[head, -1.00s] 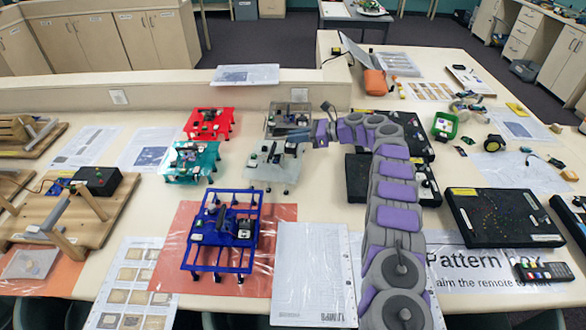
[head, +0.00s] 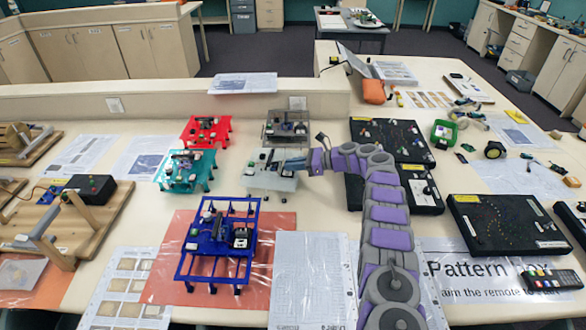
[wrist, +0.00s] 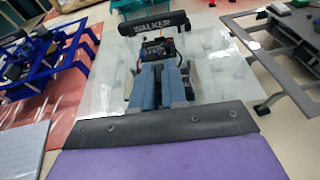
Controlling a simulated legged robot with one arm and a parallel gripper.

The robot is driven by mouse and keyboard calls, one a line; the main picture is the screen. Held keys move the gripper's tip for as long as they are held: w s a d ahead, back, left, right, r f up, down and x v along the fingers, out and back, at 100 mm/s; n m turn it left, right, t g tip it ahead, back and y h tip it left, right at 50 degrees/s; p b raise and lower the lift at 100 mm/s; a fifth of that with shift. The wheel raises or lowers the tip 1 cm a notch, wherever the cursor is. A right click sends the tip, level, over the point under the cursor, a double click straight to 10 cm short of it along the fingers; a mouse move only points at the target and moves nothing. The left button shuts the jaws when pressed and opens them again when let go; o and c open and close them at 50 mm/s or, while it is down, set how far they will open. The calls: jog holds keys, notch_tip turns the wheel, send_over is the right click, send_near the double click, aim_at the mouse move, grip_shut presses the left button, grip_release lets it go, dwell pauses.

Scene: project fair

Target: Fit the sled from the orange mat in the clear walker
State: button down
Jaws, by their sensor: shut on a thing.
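The clear walker (head: 285,183) stands left of my arm, a see-through frame on dark feet. Its clear plate (wrist: 105,88) spreads under my gripper in the wrist view. My gripper (head: 284,162) is low over it, with blue-grey fingers (wrist: 161,72) shut on the sled (wrist: 153,53), a small dark part with electronics. The sled (head: 264,157) is over the top of the clear walker. Fingers hide part of it, so I cannot tell whether it is seated. The orange mat (head: 277,283) lies at front left with a blue walker (head: 217,260) on it.
A teal walker (head: 186,170) and a red walker (head: 206,131) stand to the left. A grey walker (head: 287,127) stands just behind the clear one. Black boxes (head: 390,139) lie right of my arm. A white sheet (head: 312,270) lies in front.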

jog(key=shift+f, duration=0.3)
jog(key=shift+r, duration=0.1)
jog(key=c, duration=1.2)
grip_release()
jog(key=shift+o, duration=0.2)
